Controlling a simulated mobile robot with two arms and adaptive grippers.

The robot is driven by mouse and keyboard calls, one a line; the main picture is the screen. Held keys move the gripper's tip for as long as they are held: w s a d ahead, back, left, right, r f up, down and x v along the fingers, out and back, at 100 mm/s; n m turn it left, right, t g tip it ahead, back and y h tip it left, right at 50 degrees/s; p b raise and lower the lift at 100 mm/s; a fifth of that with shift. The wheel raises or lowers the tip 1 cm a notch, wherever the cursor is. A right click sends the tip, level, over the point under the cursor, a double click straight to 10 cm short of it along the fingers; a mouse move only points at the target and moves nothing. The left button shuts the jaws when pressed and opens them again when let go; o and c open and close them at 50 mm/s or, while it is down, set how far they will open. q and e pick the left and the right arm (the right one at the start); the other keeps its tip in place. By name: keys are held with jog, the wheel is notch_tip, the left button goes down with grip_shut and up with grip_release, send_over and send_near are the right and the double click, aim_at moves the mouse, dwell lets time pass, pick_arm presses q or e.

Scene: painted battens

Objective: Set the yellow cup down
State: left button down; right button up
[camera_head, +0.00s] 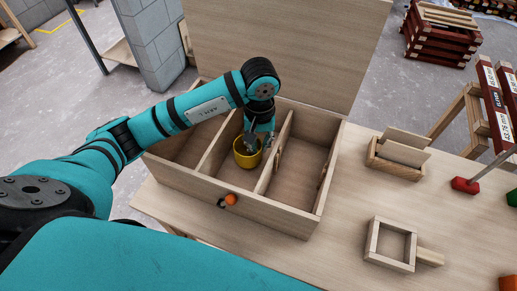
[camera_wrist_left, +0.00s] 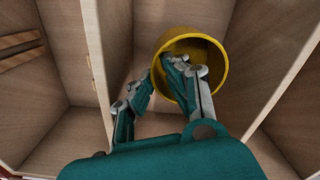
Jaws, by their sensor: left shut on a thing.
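The yellow cup (camera_head: 247,159) is upright inside the middle compartment of the open wooden box (camera_head: 190,186). It also shows in the left wrist view (camera_wrist_left: 220,62), with its open mouth towards the camera. My left gripper (camera_head: 263,140) reaches down from above and is shut on the cup's rim. In the left wrist view the left gripper (camera_wrist_left: 158,73) has one finger inside the cup and one outside. I cannot tell whether the cup's base touches the compartment floor. My right gripper is not in view.
The box's raised lid (camera_head: 290,45) stands behind it, and dividers flank the cup. An orange knob (camera_head: 231,199) is on the box front. To the right are a small wooden holder (camera_head: 397,155), a square wooden frame (camera_head: 390,245) and a red block (camera_head: 465,185). Bare tabletop lies between.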

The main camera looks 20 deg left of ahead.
aim_at(248, 151)
pick_arm(q)
notch_tip(248, 151, down, 3)
jog(key=shift+f, duration=0.1)
jog(key=shift+f, duration=0.2)
jog(key=c, duration=1.4)
grip_release()
jog(key=shift+r, duration=0.1)
jog(key=shift+r, duration=0.1)
